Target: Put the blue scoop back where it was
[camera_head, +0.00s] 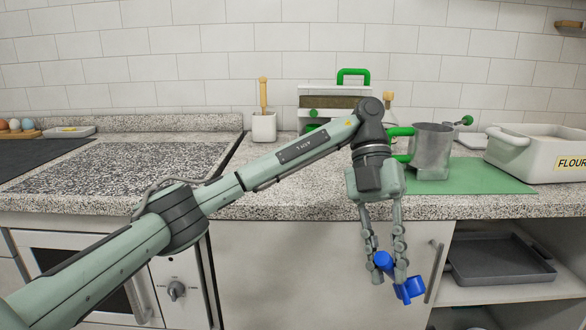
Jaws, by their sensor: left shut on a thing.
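The blue scoop (409,290) is between the fingers of my left gripper (387,272), in front of the counter and below its top edge. My left gripper points down and is shut on the scoop. The scoop's handle end shows between the fingers, and its other end sticks out to the lower right. Part of the scoop is hidden by the right-hand finger. My right gripper is not in view.
A green mat (480,178) on the counter (290,199) bears a metal cup (431,150) with a green handle. A flour bin (535,150) stands at the right. A white pot (264,127) stands behind my arm. Below, an open shelf (500,291) holds a dark tray (497,262).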

